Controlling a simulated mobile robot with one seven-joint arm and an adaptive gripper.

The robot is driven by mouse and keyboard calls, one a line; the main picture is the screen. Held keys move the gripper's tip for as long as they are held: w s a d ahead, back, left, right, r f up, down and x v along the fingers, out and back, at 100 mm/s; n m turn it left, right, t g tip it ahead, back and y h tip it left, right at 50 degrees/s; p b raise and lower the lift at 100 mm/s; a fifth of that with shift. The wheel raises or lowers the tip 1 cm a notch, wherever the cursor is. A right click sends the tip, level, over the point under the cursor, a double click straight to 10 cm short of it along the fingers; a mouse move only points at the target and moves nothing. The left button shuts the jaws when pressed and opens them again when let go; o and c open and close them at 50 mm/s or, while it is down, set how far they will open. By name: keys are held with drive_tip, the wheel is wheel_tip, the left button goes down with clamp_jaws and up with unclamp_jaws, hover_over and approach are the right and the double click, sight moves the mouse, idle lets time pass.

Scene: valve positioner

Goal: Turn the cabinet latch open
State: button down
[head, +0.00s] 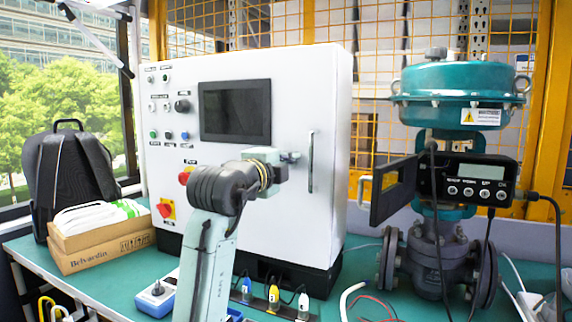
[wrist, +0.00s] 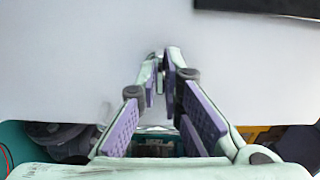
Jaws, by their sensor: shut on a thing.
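The white cabinet (head: 338,205) stands on the green bench, its front door panel also filling much of the wrist view (wrist: 80,60). The small grey latch (head: 293,156) is on the right part of the door, just left of the long vertical handle (head: 311,162). My gripper (head: 284,158) is at the latch, partly hidden behind my own wrist in the head view. In the wrist view its two purple-padded fingers (wrist: 164,72) are close together at the tips against the door, shut on the latch. The latch is mostly hidden between them, so its turn angle cannot be told.
A dark screen (head: 235,111), buttons and a red-yellow switch (head: 166,209) are on the cabinet front. The teal valve (head: 458,95) with its open positioner cover (head: 393,188) stands right. A backpack (head: 72,170) and cardboard box (head: 100,240) are left. Cables lie in front.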

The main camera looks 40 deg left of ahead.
drive_tip(key=shift+w+r+m, duration=0.1)
drive_tip(key=shift+r+m, duration=0.05)
drive_tip(key=shift+m, duration=0.15)
drive_tip(key=c, duration=1.7)
unclamp_jaws()
drive_tip(key=v, duration=1.2)
